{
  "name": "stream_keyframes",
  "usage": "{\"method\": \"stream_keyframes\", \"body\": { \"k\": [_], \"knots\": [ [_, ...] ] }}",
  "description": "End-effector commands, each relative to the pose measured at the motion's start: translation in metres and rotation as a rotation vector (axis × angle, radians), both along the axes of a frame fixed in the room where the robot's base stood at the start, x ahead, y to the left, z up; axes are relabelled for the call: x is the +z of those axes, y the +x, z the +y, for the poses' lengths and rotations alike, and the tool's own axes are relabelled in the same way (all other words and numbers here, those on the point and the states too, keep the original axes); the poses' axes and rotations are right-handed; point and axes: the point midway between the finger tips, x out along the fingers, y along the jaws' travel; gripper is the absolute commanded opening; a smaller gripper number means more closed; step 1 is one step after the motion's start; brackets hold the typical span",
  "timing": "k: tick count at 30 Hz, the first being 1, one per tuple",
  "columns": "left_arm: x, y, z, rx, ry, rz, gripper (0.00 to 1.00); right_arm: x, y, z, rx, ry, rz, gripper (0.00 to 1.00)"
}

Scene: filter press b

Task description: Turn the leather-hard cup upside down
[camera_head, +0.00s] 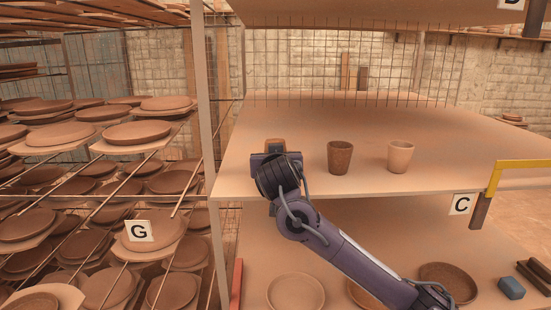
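A dark brown speckled cup (340,158) stands upright on the middle shelf board, its mouth up. A paler pinkish cup (400,156) stands upright to its right. A small orange-brown thing (275,145) shows just above my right gripper (275,157) at the left part of the board. It may be another cup, but the gripper and wrist hide most of it. The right arm comes in from the lower right. Its fingers point away from me and are hidden, so I cannot tell whether they hold the thing. My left gripper is not in view.
The shelf board (470,140) marked C is clear behind and right of the cups. A post (203,130) stands left of the arm. A rack of plates (137,133) fills the left side. A lower shelf holds dishes (296,291) and a blue block (511,288).

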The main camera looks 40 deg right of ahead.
Motion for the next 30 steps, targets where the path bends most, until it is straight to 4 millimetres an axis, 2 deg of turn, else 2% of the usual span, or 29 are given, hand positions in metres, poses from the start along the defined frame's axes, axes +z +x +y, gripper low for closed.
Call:
{"method": "stream_keyframes", "body": {
  "k": [20, 21, 26, 30],
  "knots": [
    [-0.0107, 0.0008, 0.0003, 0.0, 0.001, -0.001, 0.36, -0.0109, 0.0, 0.0, 0.0, -0.001, -0.001, 0.31],
    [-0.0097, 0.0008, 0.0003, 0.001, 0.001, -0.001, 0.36, -0.0098, 0.0, -0.0001, 0.0, -0.001, -0.001, 0.61],
    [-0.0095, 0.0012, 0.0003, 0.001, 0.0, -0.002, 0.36, -0.0099, 0.0, 0.0, 0.0, 0.0, 0.0, 0.81],
    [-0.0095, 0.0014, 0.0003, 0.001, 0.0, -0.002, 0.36, -0.0099, 0.0, 0.0, 0.0, 0.0, 0.0, 0.81]
  ]
}}
